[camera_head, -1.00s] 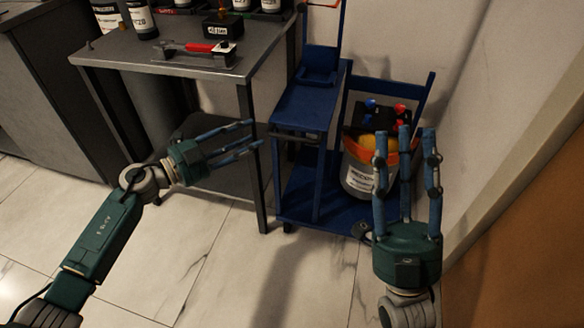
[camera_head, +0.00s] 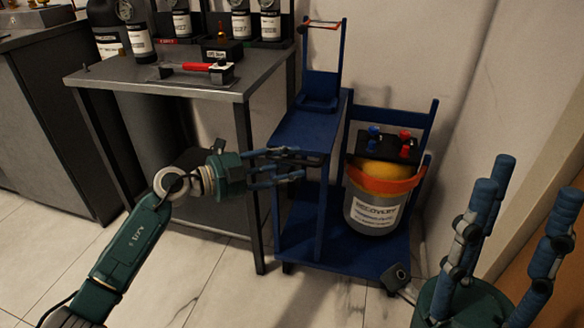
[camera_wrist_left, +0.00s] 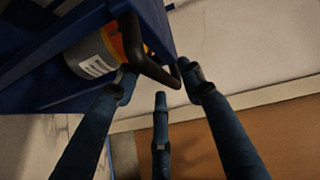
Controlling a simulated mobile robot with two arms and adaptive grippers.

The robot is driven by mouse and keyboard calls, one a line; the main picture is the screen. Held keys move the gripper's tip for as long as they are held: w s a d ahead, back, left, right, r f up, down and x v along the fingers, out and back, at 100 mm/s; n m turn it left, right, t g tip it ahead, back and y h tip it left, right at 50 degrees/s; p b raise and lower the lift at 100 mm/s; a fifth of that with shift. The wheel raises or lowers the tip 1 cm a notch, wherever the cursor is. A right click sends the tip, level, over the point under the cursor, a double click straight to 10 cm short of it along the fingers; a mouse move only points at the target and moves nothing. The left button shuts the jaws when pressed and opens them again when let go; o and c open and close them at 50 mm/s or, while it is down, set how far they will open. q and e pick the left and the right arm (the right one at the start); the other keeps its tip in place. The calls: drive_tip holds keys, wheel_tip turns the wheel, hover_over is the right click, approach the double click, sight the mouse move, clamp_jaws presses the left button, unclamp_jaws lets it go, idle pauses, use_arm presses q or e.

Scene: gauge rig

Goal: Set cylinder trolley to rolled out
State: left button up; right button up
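The blue cylinder trolley (camera_head: 318,132) stands in the corner beside the grey workbench, with an orange-banded grey recovery cylinder (camera_head: 375,212) on its low deck. A black handle (camera_wrist_left: 147,58) juts from the trolley's near end in the left wrist view. My left gripper (camera_head: 302,166) is open at the near end of the upper shelf, its fingers around or just beside the handle; whether they touch it I cannot tell. In the left wrist view its fingers (camera_wrist_left: 160,85) are spread. My right gripper (camera_head: 522,190) is open and empty, fingers up, to the right of the trolley.
The workbench (camera_head: 205,85) on the left holds bottles, a red-handled tool (camera_head: 205,68) and a small black box (camera_head: 222,50). A wall is behind and right of the trolley. An orange-brown panel stands at far right. The tiled floor (camera_head: 235,285) in front is clear.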

use_arm(q)
drive_tip(key=shift+w+d+f, duration=0.1)
drive_tip(key=shift+w+d, duration=0.3)
drive_tip(key=shift+d, duration=0.15)
clamp_jaws()
drive_tip(key=shift+s, duration=0.1)
